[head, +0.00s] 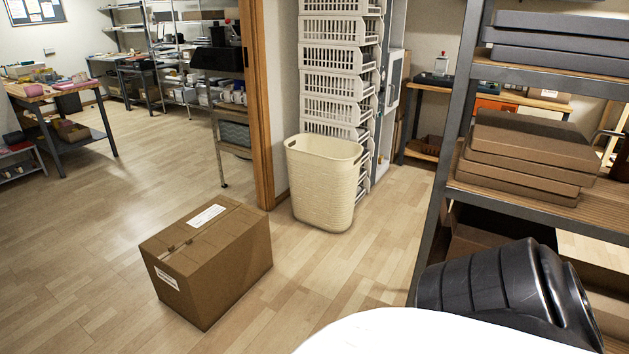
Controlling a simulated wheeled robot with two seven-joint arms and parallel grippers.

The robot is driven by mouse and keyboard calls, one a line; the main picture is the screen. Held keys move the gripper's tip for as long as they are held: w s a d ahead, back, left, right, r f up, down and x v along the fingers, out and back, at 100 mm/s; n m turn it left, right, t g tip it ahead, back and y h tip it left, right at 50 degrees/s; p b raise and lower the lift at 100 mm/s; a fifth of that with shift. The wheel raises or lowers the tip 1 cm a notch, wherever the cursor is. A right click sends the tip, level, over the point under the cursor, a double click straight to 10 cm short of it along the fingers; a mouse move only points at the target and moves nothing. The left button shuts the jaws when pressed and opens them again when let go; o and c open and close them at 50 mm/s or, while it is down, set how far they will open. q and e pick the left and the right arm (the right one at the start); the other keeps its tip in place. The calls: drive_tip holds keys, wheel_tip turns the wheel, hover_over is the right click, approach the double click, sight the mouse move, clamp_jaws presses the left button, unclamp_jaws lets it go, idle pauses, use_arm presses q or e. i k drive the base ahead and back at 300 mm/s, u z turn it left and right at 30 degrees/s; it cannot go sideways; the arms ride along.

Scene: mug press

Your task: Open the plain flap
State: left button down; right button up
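A brown cardboard box (225,275) stands on the floor, left of the picture's middle. Its top looks shut, with a seam and tape running across it. The top flap on the far side of the seam bears a white label (206,216). The flap on the near side looks plain (222,238) and lies flat. Another small white label (167,279) is on the box's left side face. Neither of my grippers shows in the head view, so I cannot see whether they are open or shut.
A cream basket (324,185) stands behind the box, by a wooden door frame (258,110). A metal shelf rack (440,150) with stacked flat boxes (530,150) rises at the right. A workbench (60,95) is far left. Clear floor surrounds the box.

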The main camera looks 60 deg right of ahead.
sight(197, 252)
drive_tip(key=z, duration=0.45)
drive_tip(key=i, duration=1.9)
drive_tip(key=z, duration=0.2)
drive_tip(key=i, duration=1.55)
drive_tip(key=z, duration=1.4)
drive_tip(key=i, duration=0.2)
